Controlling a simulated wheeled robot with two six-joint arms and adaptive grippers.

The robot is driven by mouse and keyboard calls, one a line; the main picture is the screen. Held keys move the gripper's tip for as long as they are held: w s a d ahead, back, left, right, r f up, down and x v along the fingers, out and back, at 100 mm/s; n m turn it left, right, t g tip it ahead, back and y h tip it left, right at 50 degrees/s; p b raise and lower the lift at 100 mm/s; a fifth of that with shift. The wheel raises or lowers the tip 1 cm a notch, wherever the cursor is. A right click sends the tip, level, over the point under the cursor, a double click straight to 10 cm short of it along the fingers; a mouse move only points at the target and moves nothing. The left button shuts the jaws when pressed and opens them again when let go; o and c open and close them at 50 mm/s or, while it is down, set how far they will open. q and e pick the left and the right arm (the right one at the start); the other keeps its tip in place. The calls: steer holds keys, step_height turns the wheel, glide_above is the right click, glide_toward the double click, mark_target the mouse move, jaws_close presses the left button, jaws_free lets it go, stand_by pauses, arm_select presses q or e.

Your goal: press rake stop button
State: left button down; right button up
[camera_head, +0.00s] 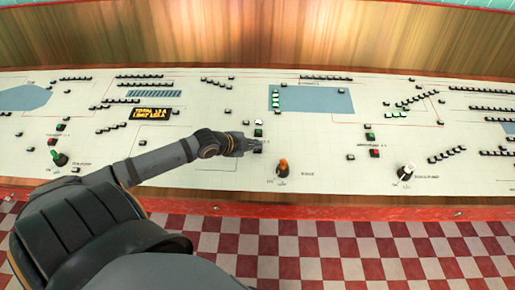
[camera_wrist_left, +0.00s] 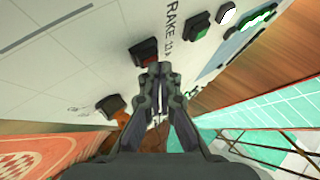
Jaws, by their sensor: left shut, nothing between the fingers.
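In the left wrist view, the rake stop button (camera_wrist_left: 147,60) is a red-faced button in a black housing, beside the printed label RAKE. My left gripper (camera_wrist_left: 159,69) is shut and empty, its fingertips right at the red button's lower edge in the picture. I cannot tell whether they touch it. In the head view, my left gripper (camera_head: 252,146) reaches over the console and covers most of the red button's spot. A green button (camera_wrist_left: 200,27) sits beside the red one, and it also shows just above my gripper in the head view (camera_head: 258,133). My right gripper is not in view.
The pale console (camera_head: 210,178) carries many small black buttons and lines. An orange-topped knob (camera_head: 283,165) stands to the right of my gripper, a white-topped knob (camera_head: 408,171) farther right. An amber display (camera_head: 151,113) is at left. A wooden wall (camera_head: 250,35) rises behind.

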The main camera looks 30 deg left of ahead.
arm_select(q)
steer(key=shift+f, duration=0.2)
stand_by(0.5)
steer(key=shift+s+r+p, duration=0.15)
steer(key=shift+r+p, duration=0.55)
steer(key=shift+r, duration=0.05)
steer(key=r+p, duration=0.3)
steer(key=s+r+p, duration=0.1)
steer(key=r+p, duration=0.1)
steer(key=shift+d, duration=0.3)
steer(key=shift+w, duration=0.1)
steer(key=shift+f, duration=0.1)
stand_by(0.4)
